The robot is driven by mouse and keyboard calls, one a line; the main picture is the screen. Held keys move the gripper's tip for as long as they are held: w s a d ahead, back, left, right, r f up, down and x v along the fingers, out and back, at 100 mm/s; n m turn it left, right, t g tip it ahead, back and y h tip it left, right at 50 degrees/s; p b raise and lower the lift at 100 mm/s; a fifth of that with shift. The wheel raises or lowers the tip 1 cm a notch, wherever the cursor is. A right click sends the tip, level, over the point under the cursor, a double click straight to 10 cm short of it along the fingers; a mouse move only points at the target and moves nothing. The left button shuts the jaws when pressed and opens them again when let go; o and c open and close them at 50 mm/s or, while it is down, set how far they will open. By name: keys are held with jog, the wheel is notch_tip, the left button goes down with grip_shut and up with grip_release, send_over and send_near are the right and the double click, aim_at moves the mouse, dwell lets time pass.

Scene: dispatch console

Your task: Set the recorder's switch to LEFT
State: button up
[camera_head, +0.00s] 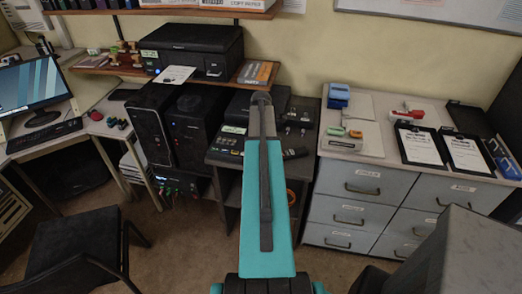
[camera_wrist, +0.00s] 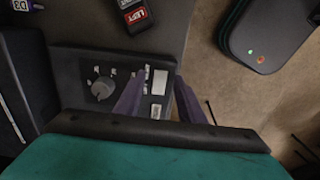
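In the wrist view, a dark panel (camera_wrist: 75,68) carries a round grey knob (camera_wrist: 102,88) with small markings around it and pale labels (camera_wrist: 159,82) to its right. I cannot tell for sure that this is the recorder, nor read the knob's setting. A black piece with a red LEFT label (camera_wrist: 137,15) lies above the panel. My gripper (camera_wrist: 159,77) has its two dark purple fingers apart, with nothing seen between them. The left finger covers part of the panel; the right finger is by its right edge. In the head view my arm hides the gripper's fingers.
A black device with green and orange lights (camera_wrist: 258,42) is at the upper right of the wrist view, beside bare carpet. In the head view, a printer (camera_head: 190,50) stands on the shelf, black speakers or towers (camera_head: 195,125) stand left, and a drawer cabinet (camera_head: 365,190) stands right.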

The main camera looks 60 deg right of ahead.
jog(key=shift+f, duration=0.2)
jog(key=shift+c, duration=0.4)
grip_shut()
